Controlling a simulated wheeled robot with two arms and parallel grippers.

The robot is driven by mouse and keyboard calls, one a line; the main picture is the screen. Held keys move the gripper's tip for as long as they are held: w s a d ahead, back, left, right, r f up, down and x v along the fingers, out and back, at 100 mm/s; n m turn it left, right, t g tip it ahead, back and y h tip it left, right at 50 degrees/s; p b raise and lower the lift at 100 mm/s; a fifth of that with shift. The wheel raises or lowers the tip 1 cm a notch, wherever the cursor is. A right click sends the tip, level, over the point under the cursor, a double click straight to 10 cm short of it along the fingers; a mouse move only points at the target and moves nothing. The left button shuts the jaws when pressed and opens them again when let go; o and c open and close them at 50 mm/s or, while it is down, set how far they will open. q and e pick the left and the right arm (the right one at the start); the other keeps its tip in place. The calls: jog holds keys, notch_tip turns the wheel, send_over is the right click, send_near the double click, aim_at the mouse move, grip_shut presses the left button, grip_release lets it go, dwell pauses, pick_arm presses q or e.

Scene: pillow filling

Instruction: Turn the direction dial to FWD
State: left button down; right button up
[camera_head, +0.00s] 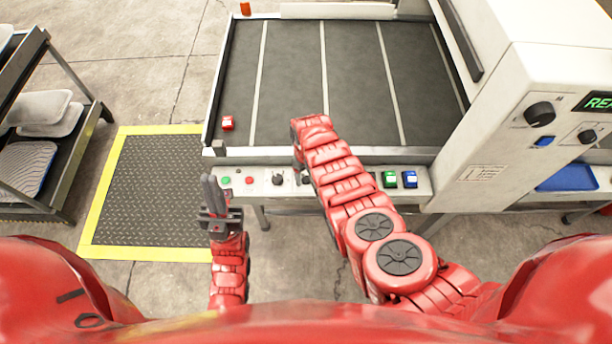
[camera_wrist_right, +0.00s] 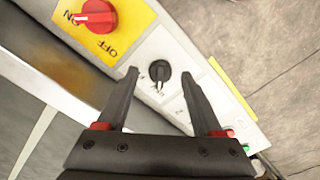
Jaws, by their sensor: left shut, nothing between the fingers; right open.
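A black dial (camera_wrist_right: 160,72) with a pale pointer mark sits on the white control panel in the right wrist view. Its pointer faces toward the bottom of that view, and the small labels around it are too blurred to read. My right gripper (camera_wrist_right: 159,73) is open, with one finger on each side of the dial in that view; I cannot tell whether they touch it. In the head view a black knob (camera_head: 278,180) shows on the panel, just left of my right gripper, which is mostly hidden by its arm. My left gripper (camera_head: 211,182) is shut and empty near the panel's left end.
A red switch (camera_wrist_right: 97,16) on a yellow ON/OFF plate is near the dial. Green (camera_head: 389,179) and blue (camera_head: 410,179) buttons are right of my right arm. A conveyor bed (camera_head: 290,80) lies behind the panel, with a small red block (camera_head: 228,122) at its left edge.

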dwell(0.3)
jog(key=shift+f, duration=0.1)
grip_shut()
